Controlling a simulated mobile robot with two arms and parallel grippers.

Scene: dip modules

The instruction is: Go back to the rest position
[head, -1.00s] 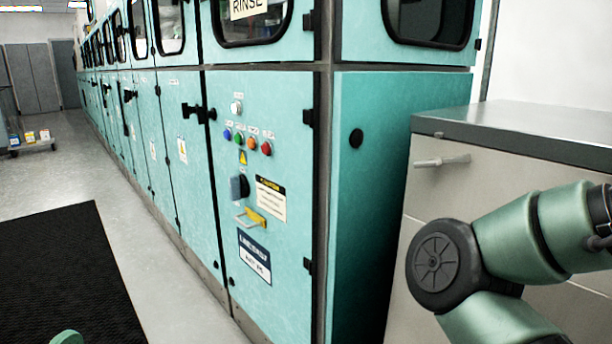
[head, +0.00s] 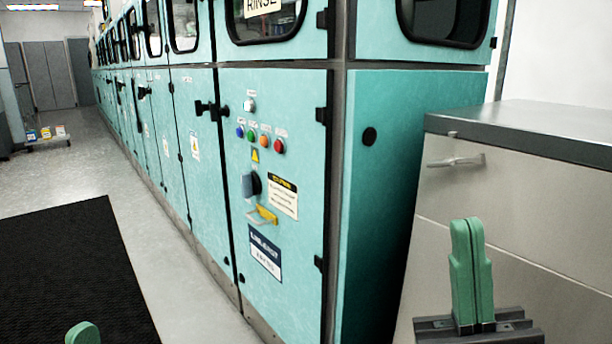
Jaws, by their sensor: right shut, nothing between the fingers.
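My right gripper (head: 468,232) is at the lower right of the head view, in front of the grey cabinet. Its two green fingers point up and are pressed together with nothing between them. A rounded green tip of my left gripper (head: 83,333) shows at the bottom left edge, over the black mat. The rest of the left gripper is out of the frame, so its opening cannot be seen.
A long teal machine (head: 210,150) runs from the centre into the distance at left. Its front panel has coloured buttons, a dark switch and a yellow handle (head: 262,215). A grey cabinet (head: 560,210) stands at right. A black mat (head: 70,260) lies on the open floor at left.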

